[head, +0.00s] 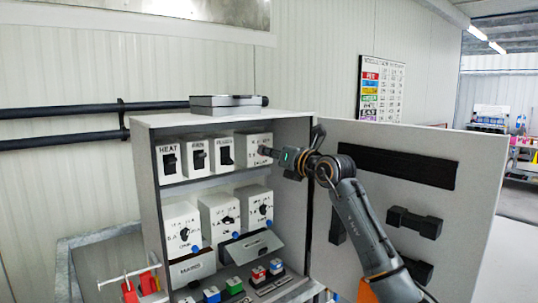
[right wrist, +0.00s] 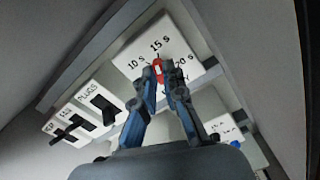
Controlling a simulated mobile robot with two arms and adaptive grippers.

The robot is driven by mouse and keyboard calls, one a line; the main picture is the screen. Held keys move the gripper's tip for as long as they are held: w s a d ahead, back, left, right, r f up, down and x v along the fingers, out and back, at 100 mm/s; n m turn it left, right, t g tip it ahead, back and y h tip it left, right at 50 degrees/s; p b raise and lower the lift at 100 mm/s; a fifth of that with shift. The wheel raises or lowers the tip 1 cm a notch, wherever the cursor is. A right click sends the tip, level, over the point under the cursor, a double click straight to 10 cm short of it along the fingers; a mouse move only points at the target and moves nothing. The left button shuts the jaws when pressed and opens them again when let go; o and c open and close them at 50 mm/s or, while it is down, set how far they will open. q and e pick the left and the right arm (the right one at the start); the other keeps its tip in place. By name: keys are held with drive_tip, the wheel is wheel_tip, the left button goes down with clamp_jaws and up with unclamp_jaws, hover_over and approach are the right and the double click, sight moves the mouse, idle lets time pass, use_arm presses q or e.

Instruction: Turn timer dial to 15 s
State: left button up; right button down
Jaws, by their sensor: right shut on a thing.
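The white timer box (head: 253,141) is at the right end of the top shelf in the open cabinet. In the right wrist view its face (right wrist: 170,32) shows the marks 10 s, 15 s and 20 s, with a partly covered word below. The dial's red pointer (right wrist: 158,66) shows between my fingertips and points up, roughly toward 15 s. The rest of the dial is hidden by the fingers. My right gripper (right wrist: 164,80) is shut on the dial; in the head view it (head: 269,152) reaches the box from the right. My left gripper is not in view.
Switch boxes, one marked HEAT (head: 171,161), stand left of the timer. Several dial boxes (head: 221,215) sit on the shelf below. The open cabinet door (head: 465,215) stands to the right, behind my right arm. A grey case (head: 228,101) lies on top.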

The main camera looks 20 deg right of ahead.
drive_tip(key=shift+f+m, duration=0.1)
drive_tip(key=shift+m, duration=0.6)
drive_tip(key=c, duration=1.4)
unclamp_jaws()
drive_tip(key=shift+s, duration=0.1)
drive_tip(key=v, duration=1.2)
